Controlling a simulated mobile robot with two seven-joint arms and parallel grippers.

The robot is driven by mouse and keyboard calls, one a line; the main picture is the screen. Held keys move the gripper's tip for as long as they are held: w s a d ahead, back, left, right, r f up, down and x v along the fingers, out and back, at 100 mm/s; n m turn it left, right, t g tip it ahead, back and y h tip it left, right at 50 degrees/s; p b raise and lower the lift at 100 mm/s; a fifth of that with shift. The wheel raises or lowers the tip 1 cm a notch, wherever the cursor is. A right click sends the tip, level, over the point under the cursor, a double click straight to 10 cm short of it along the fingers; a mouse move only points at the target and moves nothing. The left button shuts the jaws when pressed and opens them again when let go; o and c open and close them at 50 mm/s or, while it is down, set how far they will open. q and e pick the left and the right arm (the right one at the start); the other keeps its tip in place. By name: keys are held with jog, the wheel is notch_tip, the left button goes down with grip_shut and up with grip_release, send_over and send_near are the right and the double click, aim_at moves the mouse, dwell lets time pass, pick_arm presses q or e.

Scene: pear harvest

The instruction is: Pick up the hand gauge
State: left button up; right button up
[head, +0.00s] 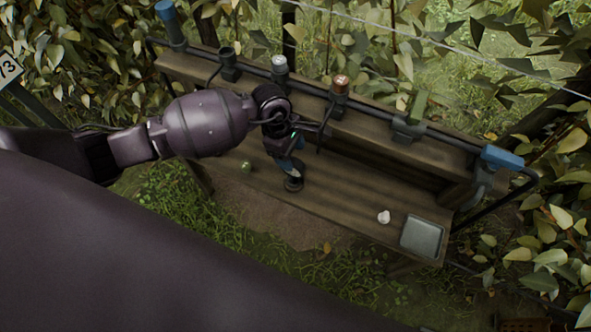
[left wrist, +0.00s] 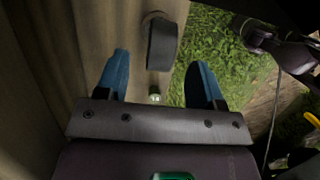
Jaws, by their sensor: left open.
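A dark, round-based object (head: 293,184), which I take to be the hand gauge, stands on the bench just below my left gripper (head: 296,152).
A wooden bench (head: 345,208) has a raised back with a dark rail carrying several holders. A small green fruit (head: 246,166) lies left of the gripper. A white item (head: 384,216) and a grey tray (head: 423,236) are at the right end. Leafy branches surround it.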

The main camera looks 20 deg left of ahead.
aim_at(293, 162)
pick_arm(q)
jog(key=shift+d+f, duration=0.1)
jog(key=shift+f, duration=0.45)
jog(key=b+x, duration=0.1)
jog(key=x, duration=0.3)
jog(key=shift+s+f+b, duration=0.2)
jog(key=shift+b, duration=0.2)
jog(key=shift+f, duration=0.25)
jog(key=shift+w, duration=0.1)
jog(key=shift+r, duration=0.15)
jog(key=shift+c, duration=0.3)
jog(key=c, duration=1)
pick_arm(e)
jog(key=shift+w+a+n, duration=0.25)
jog(key=shift+w+n, duration=0.05)
jog(key=shift+w, duration=0.25)
